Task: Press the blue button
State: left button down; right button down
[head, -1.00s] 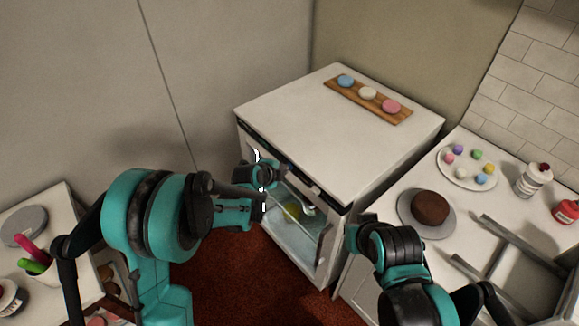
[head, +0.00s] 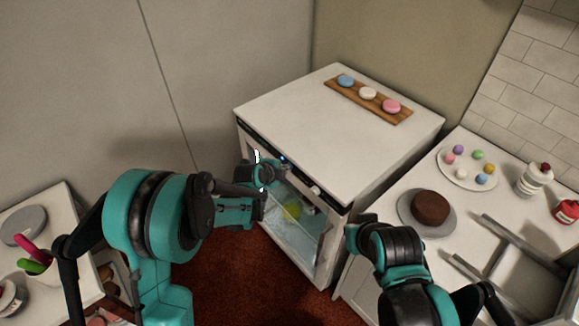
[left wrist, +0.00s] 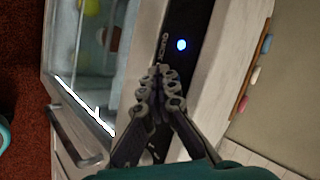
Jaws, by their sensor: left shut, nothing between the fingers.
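The blue button is a small lit blue dot (left wrist: 181,44) on the dark front strip of the white appliance in the left wrist view. In the head view it shows as a tiny blue spot (head: 283,158) under the top edge. My left gripper (left wrist: 163,72) is shut and empty, its fingertips over the dark strip, below and left of the blue dot in the wrist picture. A gap shows between the tips and the dot in that picture; depth is hard to judge. In the head view my left gripper (head: 279,171) is at the appliance front. My right gripper (head: 352,232) is beside the counter, its fingers unclear.
The white appliance (head: 325,115) has a glass front with a yellow thing (head: 293,210) inside. A wooden board (head: 347,92) with blue, white and pink discs lies on top. At right, a counter holds a chocolate cake (head: 430,207) and a plate of sweets (head: 464,182).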

pick_arm(q)
jog(key=shift+s+a, duration=0.45)
jog(key=shift+a, duration=0.1)
jog(key=shift+s+a+b, duration=0.2)
jog(key=shift+s+a, duration=0.55)
jog(key=shift+a, duration=0.25)
jog(key=shift+s+a+b, duration=0.2)
jog(key=shift+s+a, duration=0.5)
jog(key=shift+a, duration=0.3)
jog(key=shift+r, duration=0.1)
